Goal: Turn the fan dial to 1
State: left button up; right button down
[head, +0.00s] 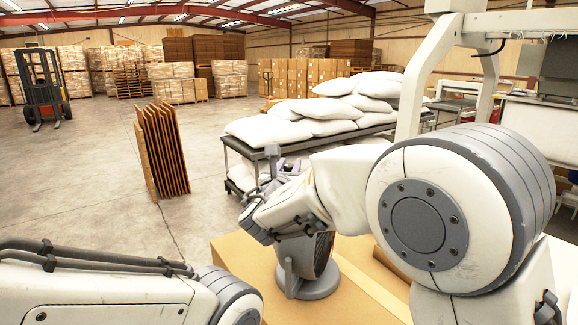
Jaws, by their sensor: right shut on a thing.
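A grey fan (312,289) with a round base and a dark round head stands on the tan surface (246,262) in front of me. My right gripper (262,228) reaches down to the upper left side of the fan and is shut on a part of it, which appears to be the fan dial. The dial is hidden behind my gripper and wrist, so its number and setting cannot be read. My left arm crosses the bottom left corner, but its gripper is out of view.
A cart (236,147) loaded with white pillows (270,131) stands just behind my right arm. Brown panels (162,150) stand upright on the floor at left. A forklift (42,88) and stacked pallets (178,83) are far back. The concrete floor (75,190) at left is clear.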

jog(key=shift+a+m+h, duration=0.1)
jog(key=shift+m+h, duration=0.2)
jog(key=shift+h, duration=0.2)
jog(key=m+g+h+p, duration=0.2)
jog(key=m+h, duration=0.1)
jog(key=h, duration=0.2)
jog(key=shift+r, duration=0.1)
jog(key=shift+m+g+h+p, duration=2)
jog(key=shift+m+h+p, duration=0.2)
jog(key=shift+h, duration=0.2)
jog(key=c, duration=0.6)
grip_release()
